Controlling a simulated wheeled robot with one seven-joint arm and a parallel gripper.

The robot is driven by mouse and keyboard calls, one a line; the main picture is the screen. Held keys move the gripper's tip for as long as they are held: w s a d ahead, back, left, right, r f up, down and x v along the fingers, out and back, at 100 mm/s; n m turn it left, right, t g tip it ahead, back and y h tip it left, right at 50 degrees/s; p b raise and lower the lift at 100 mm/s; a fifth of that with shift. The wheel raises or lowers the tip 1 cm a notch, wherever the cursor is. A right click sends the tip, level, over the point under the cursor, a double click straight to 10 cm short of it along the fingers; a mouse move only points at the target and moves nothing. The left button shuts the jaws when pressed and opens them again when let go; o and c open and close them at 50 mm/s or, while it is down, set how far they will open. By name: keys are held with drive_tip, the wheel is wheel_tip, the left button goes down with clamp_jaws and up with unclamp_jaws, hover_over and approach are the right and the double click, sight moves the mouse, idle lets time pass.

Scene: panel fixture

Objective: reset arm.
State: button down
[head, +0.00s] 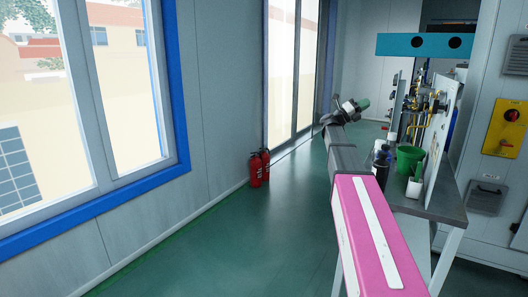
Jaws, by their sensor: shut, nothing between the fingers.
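My arm reaches forward from the bottom right of the head view, with its pink and grey links in front. At its far end is my gripper (361,104), small and held in the air left of the workbench (448,207). It is shut and empty. Its separate fingers are too small to make out. It appears apart from the bench and the panel fixture (441,140).
A green bucket (409,158) and dark bottles (381,168) stand on the bench beside my arm. Yellow pipework (424,108) is on the panel. Red fire extinguishers (257,168) stand by the left wall. The green floor (240,240) left of my arm is clear.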

drive_tip(key=w+a+f+n+t+y, duration=0.2)
drive_tip(key=a+f+n+t+y, duration=0.5)
drive_tip(key=n+t, duration=0.4)
drive_tip(key=w+a+f+n+t+y, duration=0.3)
drive_tip(key=a+f+n+t+y, duration=0.35)
drive_tip(key=n, duration=0.65)
drive_tip(key=s+a+f+n+g+y, duration=0.25)
drive_tip(key=a+f+n+y, duration=0.2)
drive_tip(key=f, duration=0.45)
drive_tip(key=s+a+f+n+g+y, duration=0.1)
drive_tip(key=s+a+f+n+y, duration=0.2)
drive_tip(key=f+n+y, duration=0.45)
drive_tip(key=s+a+f+n+g, duration=0.35)
drive_tip(key=s+f+g, duration=0.35)
drive_tip(key=s+f, duration=0.85)
drive_tip(key=s+f+n+g, duration=0.1)
drive_tip(key=s+f+g, duration=0.3)
drive_tip(key=s, duration=0.3)
drive_tip(key=s+f+n+g+h, duration=0.1)
drive_tip(key=s+f+g, duration=0.3)
drive_tip(key=s, duration=0.4)
drive_tip(key=shift+s+f+n, duration=0.25)
drive_tip(key=shift+f+n, duration=0.3)
drive_tip(key=shift+f, duration=0.2)
